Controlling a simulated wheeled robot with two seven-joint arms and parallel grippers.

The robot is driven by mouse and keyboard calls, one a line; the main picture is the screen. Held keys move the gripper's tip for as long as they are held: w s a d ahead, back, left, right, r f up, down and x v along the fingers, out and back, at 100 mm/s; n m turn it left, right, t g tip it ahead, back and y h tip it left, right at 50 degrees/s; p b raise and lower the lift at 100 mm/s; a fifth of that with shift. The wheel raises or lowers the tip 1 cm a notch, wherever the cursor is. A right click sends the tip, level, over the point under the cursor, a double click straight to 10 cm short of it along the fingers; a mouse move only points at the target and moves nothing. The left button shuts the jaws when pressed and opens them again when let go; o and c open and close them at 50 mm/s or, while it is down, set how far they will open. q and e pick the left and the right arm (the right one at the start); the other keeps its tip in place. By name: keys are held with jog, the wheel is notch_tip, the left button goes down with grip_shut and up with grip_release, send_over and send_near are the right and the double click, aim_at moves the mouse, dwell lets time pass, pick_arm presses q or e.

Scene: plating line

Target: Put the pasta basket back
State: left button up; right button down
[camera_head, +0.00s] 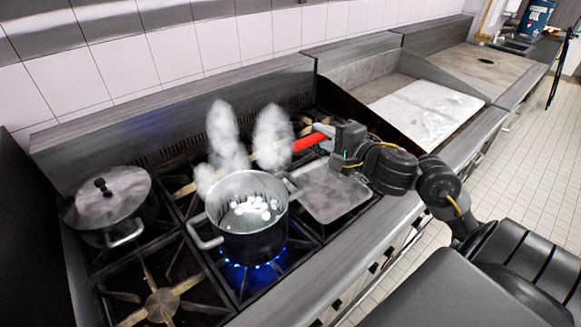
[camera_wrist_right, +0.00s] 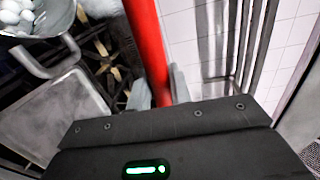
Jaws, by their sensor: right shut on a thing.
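My right gripper (camera_head: 326,140) is shut on a red handle (camera_head: 306,142), above the stove and to the right of the steaming pot. I take the handle to be the pasta basket's. It crosses between the fingers in the right wrist view (camera_wrist_right: 147,40) and runs out at the top. The basket's mesh cannot be made out; steam (camera_head: 272,135) stands by the handle's far end. The steel pot (camera_head: 255,243) sits on a lit blue flame, with several white round pieces (camera_head: 250,208) inside. Its rim also shows in the right wrist view (camera_wrist_right: 62,15). My left gripper is not in view.
A lidded pot (camera_head: 108,200) stands on the left burner. A flat grey square plate (camera_head: 325,193) lies under my right gripper, right of the steaming pot. A griddle (camera_head: 428,110) is farther right. A blue bucket (camera_head: 536,17) stands at the far right.

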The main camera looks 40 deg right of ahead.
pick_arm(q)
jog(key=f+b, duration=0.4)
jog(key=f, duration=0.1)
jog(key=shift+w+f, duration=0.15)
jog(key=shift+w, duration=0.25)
pick_arm(e)
jog(key=w+a+f, duration=0.5)
jog(key=w+f, duration=0.2)
jog(key=w, duration=0.1)
pick_arm(q)
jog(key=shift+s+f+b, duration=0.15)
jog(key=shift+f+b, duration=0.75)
jog(key=shift+b, duration=0.25)
pick_arm(e)
jog(key=f, duration=0.4)
jog(key=shift+w+a, duration=0.1)
jog(key=shift+w, duration=0.1)
jog(key=c, duration=1.3)
grip_release()
